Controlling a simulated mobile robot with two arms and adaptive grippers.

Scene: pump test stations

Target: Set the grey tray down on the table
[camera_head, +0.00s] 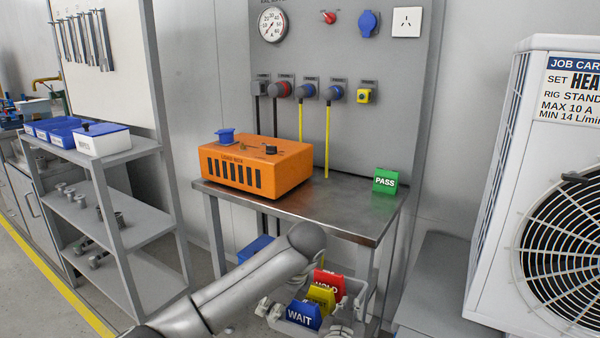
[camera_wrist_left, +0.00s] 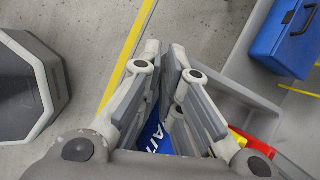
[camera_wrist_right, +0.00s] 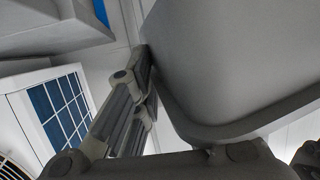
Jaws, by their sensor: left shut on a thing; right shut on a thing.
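The grey tray (camera_head: 357,289) is low in front of the table, in the bottom middle of the head view. It carries a blue WAIT sign (camera_head: 303,315), a yellow sign (camera_head: 322,297) and a red HOLD sign (camera_head: 331,284). My left gripper (camera_head: 270,309) is shut on the tray's left side; the left wrist view shows its fingers (camera_wrist_left: 166,62) at the tray wall (camera_wrist_left: 218,88). My right gripper (camera_wrist_right: 150,65) is shut on the tray's edge, with the tray's grey side (camera_wrist_right: 235,65) filling much of that view. The steel table (camera_head: 345,213) stands behind and above the tray.
An orange box (camera_head: 285,168) covers the table's left part, and a green PASS sign (camera_head: 386,181) stands at its right. The tabletop between them is clear. A shelf rack (camera_head: 125,215) stands left and a large white fan unit (camera_head: 510,105) right. A blue case (camera_wrist_left: 288,38) lies below.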

